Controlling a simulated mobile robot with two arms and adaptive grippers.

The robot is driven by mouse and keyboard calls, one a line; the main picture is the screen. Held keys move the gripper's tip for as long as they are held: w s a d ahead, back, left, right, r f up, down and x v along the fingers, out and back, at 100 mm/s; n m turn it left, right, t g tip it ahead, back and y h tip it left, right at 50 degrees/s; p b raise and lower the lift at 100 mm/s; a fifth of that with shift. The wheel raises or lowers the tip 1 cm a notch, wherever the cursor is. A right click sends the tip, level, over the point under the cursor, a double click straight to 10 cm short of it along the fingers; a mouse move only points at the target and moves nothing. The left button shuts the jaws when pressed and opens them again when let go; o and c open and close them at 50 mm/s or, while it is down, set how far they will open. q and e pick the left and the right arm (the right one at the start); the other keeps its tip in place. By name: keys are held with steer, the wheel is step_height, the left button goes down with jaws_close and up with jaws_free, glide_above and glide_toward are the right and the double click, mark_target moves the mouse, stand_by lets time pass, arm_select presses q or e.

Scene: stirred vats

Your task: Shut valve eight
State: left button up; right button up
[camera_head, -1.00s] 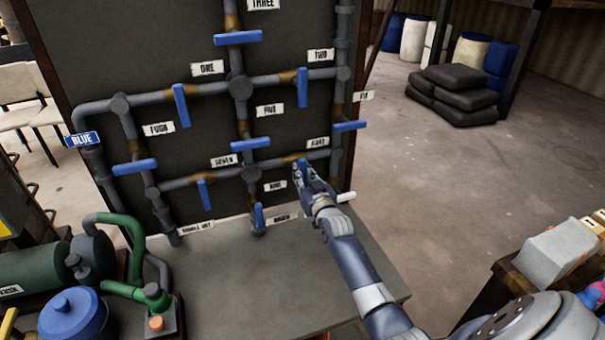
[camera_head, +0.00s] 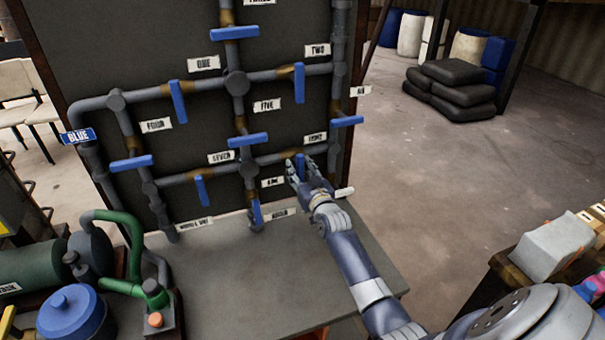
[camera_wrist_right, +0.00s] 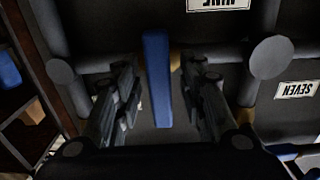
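The valve by the EIGHT label (camera_head: 314,138) has a blue bar handle (camera_head: 301,165) on a horizontal pipe of the dark panel. In the right wrist view the blue handle (camera_wrist_right: 157,80) stands upright, across the pipe behind it. My right gripper (camera_head: 300,172) is at this handle, partly hiding it in the head view. In the right wrist view my right gripper (camera_wrist_right: 160,100) is open, with one finger on each side of the handle and gaps between. My left gripper is not in view.
Other blue handles are near, by the SEVEN (camera_head: 221,157), NINE (camera_head: 273,182) and SIX (camera_head: 360,91) labels. A grey bench top (camera_head: 270,270) lies below the panel. A blue-lidded pot (camera_head: 72,310) and green pump pipes (camera_head: 133,240) stand at the left.

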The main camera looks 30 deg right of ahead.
steer(key=v, duration=1.2)
